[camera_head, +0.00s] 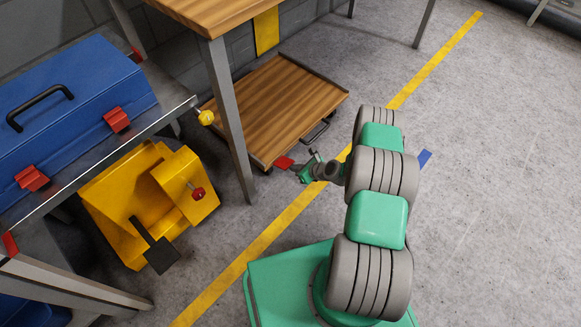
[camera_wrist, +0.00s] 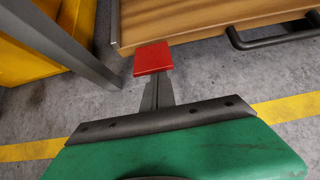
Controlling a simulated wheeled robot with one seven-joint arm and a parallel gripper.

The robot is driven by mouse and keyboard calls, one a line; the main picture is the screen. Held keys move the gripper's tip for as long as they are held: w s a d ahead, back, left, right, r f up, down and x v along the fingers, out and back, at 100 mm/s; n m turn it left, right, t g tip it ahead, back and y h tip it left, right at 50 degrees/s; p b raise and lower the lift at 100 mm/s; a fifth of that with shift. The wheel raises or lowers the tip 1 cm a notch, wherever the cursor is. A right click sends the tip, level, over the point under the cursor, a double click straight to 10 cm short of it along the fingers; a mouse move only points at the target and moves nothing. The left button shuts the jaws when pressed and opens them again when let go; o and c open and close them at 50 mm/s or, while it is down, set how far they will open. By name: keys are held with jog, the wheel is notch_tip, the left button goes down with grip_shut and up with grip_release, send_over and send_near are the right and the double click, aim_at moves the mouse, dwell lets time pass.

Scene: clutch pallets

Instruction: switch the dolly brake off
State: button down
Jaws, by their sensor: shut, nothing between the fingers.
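The dolly (camera_head: 275,105) is a low wooden platform with a raised rim and a dark handle, standing partly under the wooden bench. Its near edge also shows at the top of the wrist view (camera_wrist: 200,22). A flat red pedal (camera_head: 284,162), which looks like the brake, sticks out at the dolly's near corner. In the wrist view the red pedal (camera_wrist: 152,58) lies straight ahead of my gripper (camera_wrist: 156,88). My gripper is shut and empty, its narrow fingers reaching to the pedal's near edge. I cannot tell whether they touch it or lie under it.
A bench leg (camera_head: 230,120) stands left of the pedal. A yellow stand (camera_head: 125,200) with a red knob and black plate is further left. A blue toolbox (camera_head: 75,90) lies on the grey table above it. The floor to the right is open, crossed by a yellow line (camera_head: 430,70).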

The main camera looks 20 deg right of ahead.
jog(key=shift+w+a+r+g+h+p, duration=0.15)
jog(key=shift+w+r+g, duration=0.1)
jog(key=shift+r, duration=0.25)
jog(key=shift+w+a+r+g+h+p, duration=0.1)
jog(key=shift+w+a+r+g, duration=0.1)
jog(key=shift+r, duration=0.35)
jog(key=shift+w+a+r+g+h+p, duration=0.15)
jog(key=shift+w+r, duration=0.1)
jog(key=shift+r, duration=0.25)
jog(key=shift+w+r, duration=0.25)
jog(key=shift+w, duration=0.05)
jog(key=p, duration=0.1)
send_near(287, 162)
jog(key=s+d+r, duration=0.2)
jog(key=s, duration=0.2)
jog(key=shift+w+f, duration=0.15)
jog(key=shift+f, duration=0.05)
